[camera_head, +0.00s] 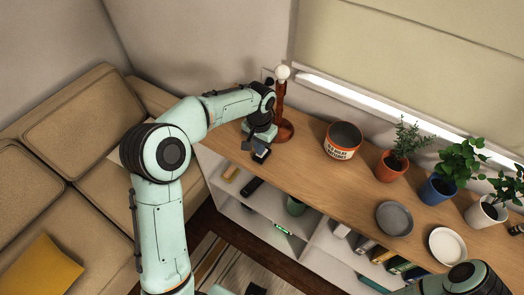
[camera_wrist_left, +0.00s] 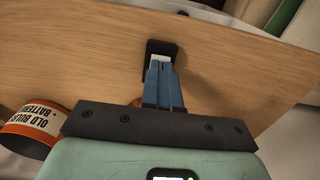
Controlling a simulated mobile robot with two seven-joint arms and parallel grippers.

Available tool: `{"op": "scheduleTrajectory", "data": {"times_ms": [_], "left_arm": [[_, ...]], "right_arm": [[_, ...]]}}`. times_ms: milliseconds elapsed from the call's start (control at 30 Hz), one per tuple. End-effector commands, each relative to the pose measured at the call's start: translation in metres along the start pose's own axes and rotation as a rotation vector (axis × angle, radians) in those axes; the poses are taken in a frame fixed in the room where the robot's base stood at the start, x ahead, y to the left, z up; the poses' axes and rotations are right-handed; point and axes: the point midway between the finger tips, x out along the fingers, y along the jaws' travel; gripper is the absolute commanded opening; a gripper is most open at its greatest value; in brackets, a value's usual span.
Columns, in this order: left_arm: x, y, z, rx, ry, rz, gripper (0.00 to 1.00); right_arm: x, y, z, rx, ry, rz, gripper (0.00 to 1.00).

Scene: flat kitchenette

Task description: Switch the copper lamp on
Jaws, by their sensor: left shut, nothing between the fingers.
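The copper lamp (camera_head: 281,104) stands upright on the wooden shelf top near the wall, with a round white bulb (camera_head: 283,72). The bulb shows no clear glow. My left gripper (camera_head: 261,150) is shut and empty, pointing down in front of the lamp's base. In the left wrist view, its blue fingers (camera_wrist_left: 163,68) reach a small black switch box (camera_wrist_left: 161,46) with a white rocker (camera_wrist_left: 160,58). The fingertips overlap the rocker; I cannot tell whether they press it. The lamp is mostly hidden in the wrist view. My right gripper is out of view.
A labelled orange-and-white tin (camera_head: 342,147) stands right of the lamp, also in the wrist view (camera_wrist_left: 34,130). Potted plants, a grey plate (camera_head: 394,219) and a white plate (camera_head: 447,246) are farther right. A sofa (camera_head: 60,150) is left. The wood around the switch is clear.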

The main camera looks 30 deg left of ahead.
Motion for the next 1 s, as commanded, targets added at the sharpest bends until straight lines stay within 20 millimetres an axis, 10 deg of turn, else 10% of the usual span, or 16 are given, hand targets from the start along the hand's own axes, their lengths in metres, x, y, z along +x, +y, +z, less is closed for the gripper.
{"op": "scheduleTrajectory", "data": {"times_ms": [1000], "left_arm": [[0.016,0.0,0.0,0.0,-0.001,0.0,0.0]], "right_arm": [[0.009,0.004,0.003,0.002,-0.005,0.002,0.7]]}}
